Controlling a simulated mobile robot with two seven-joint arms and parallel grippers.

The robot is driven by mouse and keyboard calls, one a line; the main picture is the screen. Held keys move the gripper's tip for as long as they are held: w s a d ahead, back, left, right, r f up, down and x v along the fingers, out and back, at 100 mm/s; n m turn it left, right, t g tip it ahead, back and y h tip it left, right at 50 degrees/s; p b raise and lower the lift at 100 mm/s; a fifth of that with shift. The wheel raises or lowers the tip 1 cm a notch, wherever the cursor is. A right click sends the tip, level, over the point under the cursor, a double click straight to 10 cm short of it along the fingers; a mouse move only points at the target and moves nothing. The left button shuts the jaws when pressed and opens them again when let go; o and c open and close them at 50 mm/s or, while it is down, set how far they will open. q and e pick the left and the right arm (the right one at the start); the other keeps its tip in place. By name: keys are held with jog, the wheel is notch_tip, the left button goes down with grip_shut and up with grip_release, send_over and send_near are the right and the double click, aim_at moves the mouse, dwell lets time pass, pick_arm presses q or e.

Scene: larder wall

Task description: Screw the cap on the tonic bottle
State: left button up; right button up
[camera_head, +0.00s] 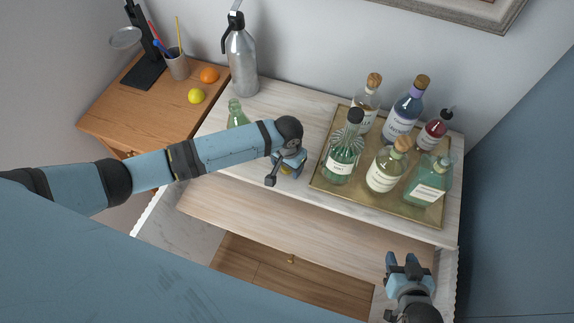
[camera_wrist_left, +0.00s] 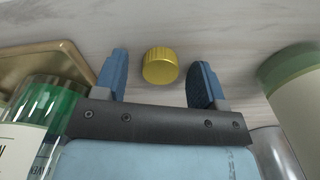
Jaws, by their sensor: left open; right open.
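A small yellow, ribbed cap (camera_wrist_left: 160,68) sits on the pale marbled top, and a bit of it shows under my left gripper in the head view (camera_head: 286,170). My left gripper (camera_wrist_left: 159,62) is open, with one finger on each side of the cap and a gap to both; in the head view it is low over the counter (camera_head: 288,168). A green bottle (camera_head: 237,114), apparently the tonic bottle, stands behind my left forearm, which hides its lower part. Its top looks uncapped. My right gripper (camera_head: 402,262) is open and empty at lower right.
A brass tray (camera_head: 327,184) with several bottles stands right of the left gripper. A grey siphon (camera_head: 241,60) stands at the back. A wooden side table (camera_head: 120,112) at left holds a lemon (camera_head: 196,96), an orange (camera_head: 209,75) and a pen cup (camera_head: 176,66). An open drawer is below.

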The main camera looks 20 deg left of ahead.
pick_arm(q)
jog(key=c, duration=1)
jog(key=shift+r, duration=0.1)
notch_tip(320, 180, up, 20)
jog(key=b, duration=0.2)
